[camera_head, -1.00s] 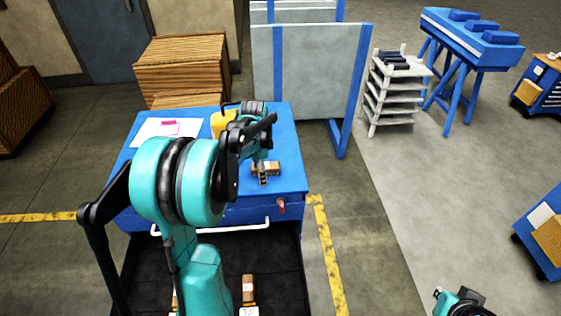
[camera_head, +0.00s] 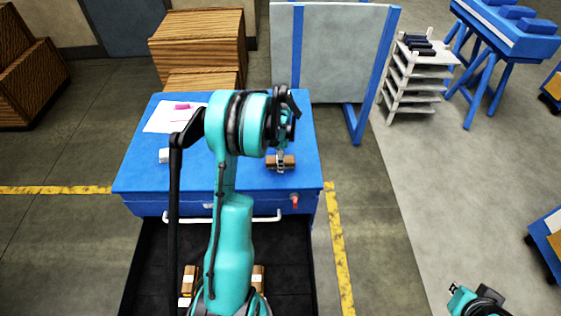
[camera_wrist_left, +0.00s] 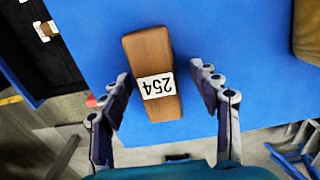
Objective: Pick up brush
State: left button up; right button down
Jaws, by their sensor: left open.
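A brown wooden block with a white label reading 254 (camera_wrist_left: 151,60) lies on the blue table top; no bristles show, and I take it for the brush. In the head view it is near the table's front right corner (camera_head: 272,162). My left gripper (camera_wrist_left: 160,74) is open, with one finger on each side of the block and gaps between them. In the head view the left arm covers much of this gripper. My right gripper (camera_head: 458,291) is at the lower right, away from the table; its jaw state is unclear.
The blue table (camera_head: 135,175) holds a white sheet (camera_head: 160,118) with a pink item (camera_head: 182,106), and a small white object (camera_head: 164,155). An open dark drawer (camera_head: 155,260) below holds brown blocks (camera_head: 190,278). A grey panel (camera_head: 340,60) stands behind.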

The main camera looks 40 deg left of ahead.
pick_arm(q)
jog(key=shift+s+d+f, duration=0.1)
jog(key=shift+s+d, duration=0.05)
jog(key=shift+s, duration=0.05)
jog(key=c, duration=1.3)
